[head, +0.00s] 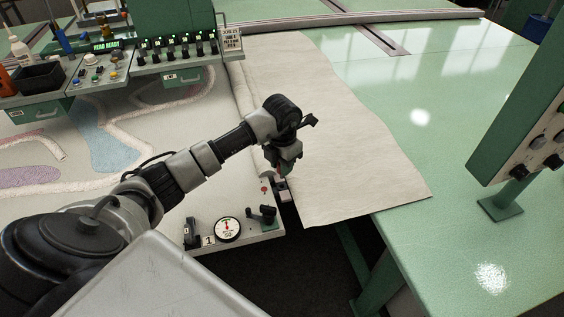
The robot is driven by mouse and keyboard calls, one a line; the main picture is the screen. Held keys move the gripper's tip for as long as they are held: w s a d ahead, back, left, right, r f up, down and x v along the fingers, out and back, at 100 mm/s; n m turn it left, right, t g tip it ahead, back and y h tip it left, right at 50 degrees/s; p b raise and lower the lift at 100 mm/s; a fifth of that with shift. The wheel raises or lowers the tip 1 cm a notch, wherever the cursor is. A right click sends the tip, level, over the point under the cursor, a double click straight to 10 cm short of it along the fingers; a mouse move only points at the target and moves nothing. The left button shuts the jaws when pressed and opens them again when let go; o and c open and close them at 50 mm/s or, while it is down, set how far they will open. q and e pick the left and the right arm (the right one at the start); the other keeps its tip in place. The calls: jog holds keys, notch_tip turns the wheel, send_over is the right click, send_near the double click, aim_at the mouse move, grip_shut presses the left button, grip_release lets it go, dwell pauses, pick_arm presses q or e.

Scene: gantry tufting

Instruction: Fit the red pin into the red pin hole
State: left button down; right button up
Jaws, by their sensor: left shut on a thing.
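My left gripper (281,172) points down over the right front corner of the white tufting frame (240,236). It is shut on the red pin, of which only a small bit of red shows between the fingers. A small red mark (264,189) is on the frame's corner, just left of and below the fingertips. The red pin hole cannot be made out clearly; the gripper and small metal blocks (283,190) crowd that spot. I cannot tell whether the pin touches the frame. My right gripper is out of view.
A dial gauge (228,229) and a black crank handle (263,214) sit on the frame's front corner. Beige cloth (340,140) lies close to the right, over the green table (460,110). A green control console (175,60) stands at the back left.

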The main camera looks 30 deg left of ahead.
pick_arm(q)
jog(key=shift+f+b, duration=0.95)
jog(key=shift+f, duration=0.65)
jog(key=shift+r, duration=0.15)
jog(key=shift+f, duration=0.2)
jog(key=shift+f+b, duration=0.45)
jog(key=shift+f+b, duration=0.75)
jog(key=shift+f, duration=0.25)
jog(key=c, duration=0.8)
grip_release()
notch_tip(320, 180, up, 11)
jog(key=shift+f+b, duration=0.1)
jog(key=shift+b, duration=0.45)
